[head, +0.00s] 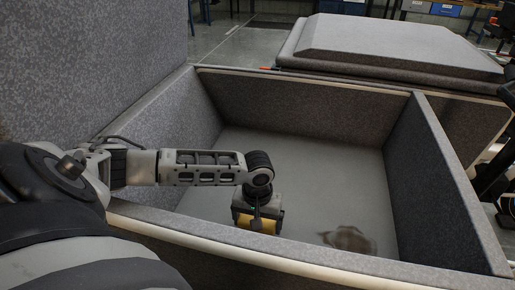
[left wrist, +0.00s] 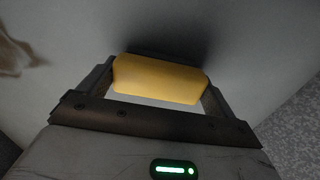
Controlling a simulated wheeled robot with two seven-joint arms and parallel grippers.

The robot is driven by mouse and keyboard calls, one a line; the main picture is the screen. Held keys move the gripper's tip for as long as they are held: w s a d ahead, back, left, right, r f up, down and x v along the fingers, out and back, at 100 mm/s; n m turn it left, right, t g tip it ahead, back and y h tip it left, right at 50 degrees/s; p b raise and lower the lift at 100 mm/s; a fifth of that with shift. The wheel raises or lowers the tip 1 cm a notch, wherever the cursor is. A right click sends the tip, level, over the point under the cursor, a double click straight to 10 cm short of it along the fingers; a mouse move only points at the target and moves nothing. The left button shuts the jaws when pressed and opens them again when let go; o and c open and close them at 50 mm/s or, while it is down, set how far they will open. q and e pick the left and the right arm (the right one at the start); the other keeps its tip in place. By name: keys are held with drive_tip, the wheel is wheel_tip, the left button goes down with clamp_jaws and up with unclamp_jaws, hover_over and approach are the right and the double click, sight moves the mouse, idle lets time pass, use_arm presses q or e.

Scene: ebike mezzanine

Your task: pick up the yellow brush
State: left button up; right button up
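The yellow brush (head: 257,224) is on the floor of a deep grey bin or close above it. My left gripper (head: 258,219) reaches down into the bin and covers part of it. In the left wrist view, the yellow body of the brush (left wrist: 160,79) fills the space between the two fingers (left wrist: 158,88), with no clear gap at either end. The gripper looks shut on it. A dark patch lies behind the brush, and I cannot tell if it is shadow or bristles. My right gripper is not in view.
The bin's front rim (head: 330,268) runs close below the gripper, and its right wall (head: 430,185) stands beyond free floor. A blurry brown mark or object (head: 349,240) lies right of the gripper. A padded lid or box (head: 395,45) is behind the bin.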

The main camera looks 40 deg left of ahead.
use_arm(q)
drive_tip(key=shift+r, duration=0.15)
drive_tip(key=shift+r, duration=0.2)
drive_tip(key=r, duration=0.3)
drive_tip(key=shift+w+a+r, duration=0.15)
drive_tip(key=shift+w+a, duration=0.05)
drive_tip(key=shift+a, duration=0.1)
drive_tip(key=w+a+r, duration=0.7)
drive_tip(key=a+r, duration=0.2)
drive_tip(key=a, duration=0.2)
drive_tip(key=shift+a+b, duration=0.2)
drive_tip(key=shift+b, duration=0.15)
